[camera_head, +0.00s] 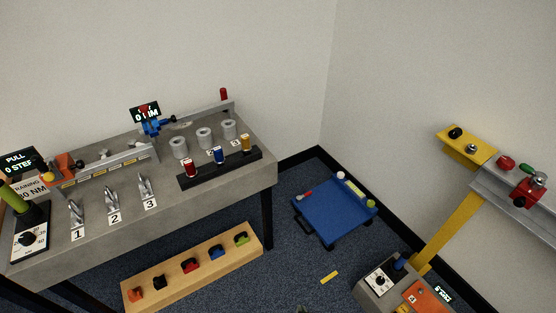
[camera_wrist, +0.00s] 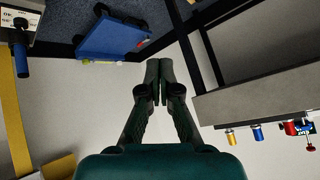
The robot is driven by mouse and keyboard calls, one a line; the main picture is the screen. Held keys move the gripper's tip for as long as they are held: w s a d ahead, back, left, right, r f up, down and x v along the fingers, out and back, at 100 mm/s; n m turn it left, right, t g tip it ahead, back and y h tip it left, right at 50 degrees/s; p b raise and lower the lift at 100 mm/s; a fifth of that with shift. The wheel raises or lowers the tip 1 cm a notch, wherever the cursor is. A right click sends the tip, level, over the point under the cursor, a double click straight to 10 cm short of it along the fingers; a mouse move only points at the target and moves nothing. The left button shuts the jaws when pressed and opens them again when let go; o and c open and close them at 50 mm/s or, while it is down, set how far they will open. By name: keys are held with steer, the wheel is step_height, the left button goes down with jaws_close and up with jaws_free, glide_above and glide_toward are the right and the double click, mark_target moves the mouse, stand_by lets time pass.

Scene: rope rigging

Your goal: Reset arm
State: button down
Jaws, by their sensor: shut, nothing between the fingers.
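My gripper (camera_wrist: 160,82) shows in the wrist view, with its two dark fingers together and nothing between them. It is in free space, apart from the bench and the blue cart. The wrist view is turned over, so the bench (camera_wrist: 260,97) hangs at the right and the blue cart (camera_wrist: 110,40) is at the upper left. In the head view my gripper cannot be made out; only a small dark bit shows at the bottom edge.
A blue cart (camera_head: 335,212) stands near the corner. A yellow-posted rig (camera_head: 455,228) is at the right. A yellow bar (camera_head: 329,277) lies on the floor.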

steer(key=s+d+r+n+t, duration=0.1)
steer(key=s+d+r+t, duration=0.1)
steer(key=s+d+r, duration=0.5)
steer(key=s+d+r+t, duration=0.1)
steer(key=s+r, duration=0.4)
steer(key=s, duration=0.5)
steer(key=s+d+r+t, duration=0.1)
steer(key=s+r, duration=0.2)
steer(key=r, duration=0.3)
steer(key=s+d+r+t+h, duration=0.1)
steer(key=s+r, duration=0.2)
steer(key=r, duration=0.3)
steer(key=s+d+r+n+t, duration=0.1)
steer(key=s+r, duration=0.2)
steer(key=r, duration=0.3)
steer(key=shift+s+r+h, duration=0.3)
steer(key=shift+s+h, duration=0.05)
steer(key=shift+h, duration=0.05)
